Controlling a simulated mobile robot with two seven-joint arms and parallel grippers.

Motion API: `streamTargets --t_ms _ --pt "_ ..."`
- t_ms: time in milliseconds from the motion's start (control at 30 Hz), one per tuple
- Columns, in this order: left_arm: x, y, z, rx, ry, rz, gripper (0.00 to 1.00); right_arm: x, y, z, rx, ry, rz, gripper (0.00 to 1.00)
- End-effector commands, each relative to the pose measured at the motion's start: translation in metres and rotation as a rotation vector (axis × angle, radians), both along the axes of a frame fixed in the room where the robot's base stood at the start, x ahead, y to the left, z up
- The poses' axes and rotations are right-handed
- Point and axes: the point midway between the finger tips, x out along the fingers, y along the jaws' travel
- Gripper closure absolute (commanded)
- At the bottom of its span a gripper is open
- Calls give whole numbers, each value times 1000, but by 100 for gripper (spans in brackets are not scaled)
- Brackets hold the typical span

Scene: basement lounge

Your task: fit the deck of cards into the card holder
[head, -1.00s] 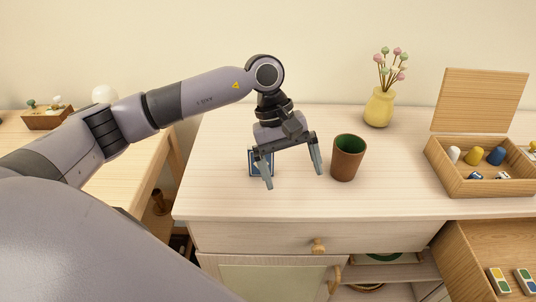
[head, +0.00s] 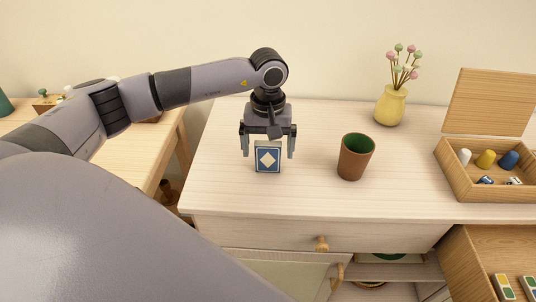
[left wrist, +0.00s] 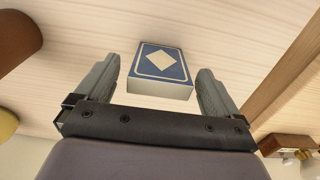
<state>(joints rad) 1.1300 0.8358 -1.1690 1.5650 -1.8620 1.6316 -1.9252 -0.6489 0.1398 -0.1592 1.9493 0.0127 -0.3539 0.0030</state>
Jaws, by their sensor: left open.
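In the left wrist view the deck (left wrist: 162,65) shows between the spread fingers of the gripper (left wrist: 158,70), with visible gaps on both sides. I cannot pick out the card holder for certain in these views. My right gripper is not in view.
A brown cup (head: 355,157) with a green inside stands right of the deck. A yellow vase (head: 390,106) is behind it. An open wooden box (head: 478,184) with game pieces is at the right, above an open drawer (head: 478,262). The cabinet top between deck and cup is clear.

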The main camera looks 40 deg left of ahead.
Motion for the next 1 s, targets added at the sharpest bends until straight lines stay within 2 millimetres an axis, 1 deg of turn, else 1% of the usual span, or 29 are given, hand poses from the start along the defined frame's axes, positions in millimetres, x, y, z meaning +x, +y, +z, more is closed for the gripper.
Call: streamTargets --t_ms 167,200,267,300,367,400,667,767,867,967,1000 --pt "0 0 -1 0 0 0 4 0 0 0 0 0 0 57" --pt "0 0 -1 0 0 0 7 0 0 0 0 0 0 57" --pt "0 0 -1 0 0 0 27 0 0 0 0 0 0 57" --pt "0 0 -1 0 0 0 40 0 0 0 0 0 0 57" --pt "0 0 -1 0 0 0 60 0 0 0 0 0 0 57" --pt "0 0 0 0 0 1 62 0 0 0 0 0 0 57" --pt "0 0 1 0 -1 1 62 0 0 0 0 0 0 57" --pt "1 0 4 -1 -3 1 62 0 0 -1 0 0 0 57" --pt "1 0 13 0 -4 2 63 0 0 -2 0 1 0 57" --pt "1 0 27 -1 -4 2 63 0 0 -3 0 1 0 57" --pt "1 0 35 -1 -6 2 63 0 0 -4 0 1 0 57"
